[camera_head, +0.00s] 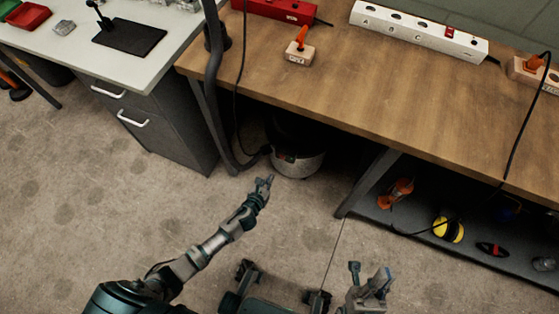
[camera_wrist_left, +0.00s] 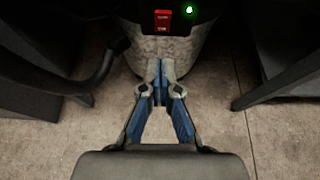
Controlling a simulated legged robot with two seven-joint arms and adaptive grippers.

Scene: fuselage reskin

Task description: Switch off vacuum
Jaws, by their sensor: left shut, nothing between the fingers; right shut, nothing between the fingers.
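The vacuum (camera_head: 298,160) stands on the floor under the wooden workbench, a rounded grey body with a dark top in shadow. In the left wrist view its body (camera_wrist_left: 165,50) carries a red switch (camera_wrist_left: 162,20) and a lit green light (camera_wrist_left: 189,10) beside it. My left gripper (camera_head: 266,182) is shut and empty, just in front of the vacuum and below the switch in the wrist view (camera_wrist_left: 161,65). I cannot tell whether its fingertips touch the body. My right gripper (camera_head: 371,274) is shut and empty, low over the floor, away from the vacuum.
A low shelf (camera_head: 425,245) holds several items.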

